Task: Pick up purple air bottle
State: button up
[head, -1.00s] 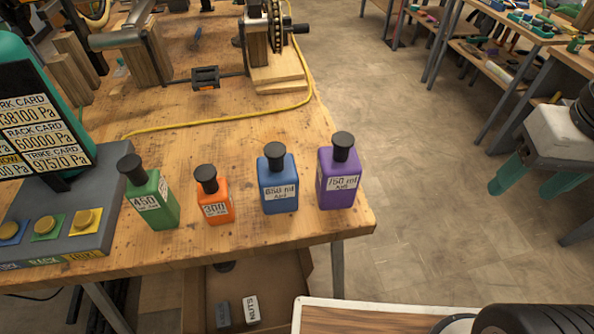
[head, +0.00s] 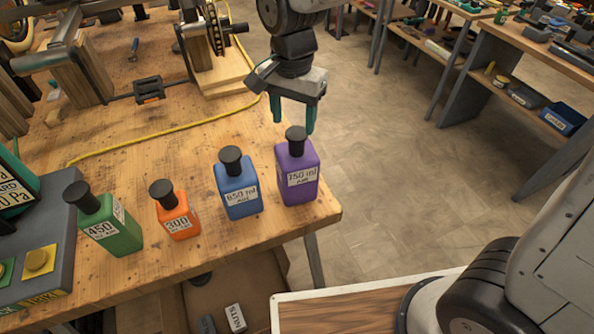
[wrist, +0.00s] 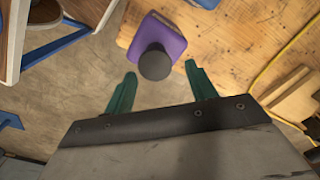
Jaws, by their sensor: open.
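The purple air bottle (head: 297,172) stands upright near the right corner of the workbench, with a black cap and a label reading 750 ml. My gripper (head: 294,128) is open and empty, fingers pointing down, above and close to the bottle's cap in the head view. In the wrist view the purple bottle (wrist: 163,40) and its dark round cap lie ahead of the gap between the green fingertips (wrist: 161,72). I cannot tell the exact height between the fingers and the cap.
A blue bottle (head: 237,188) stands just left of the purple one. An orange bottle (head: 174,213) and a green bottle (head: 108,225) stand further left. A yellow cable (head: 150,139) crosses the workbench (head: 130,180). Open floor (head: 390,180) lies to the right.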

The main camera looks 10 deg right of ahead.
aim_at(297, 133)
jog(key=f, duration=0.6)
jog(key=shift+s+d+f, duration=0.15)
jog(key=shift+d+f, duration=0.15)
jog(key=shift+f, duration=0.05)
grip_shut()
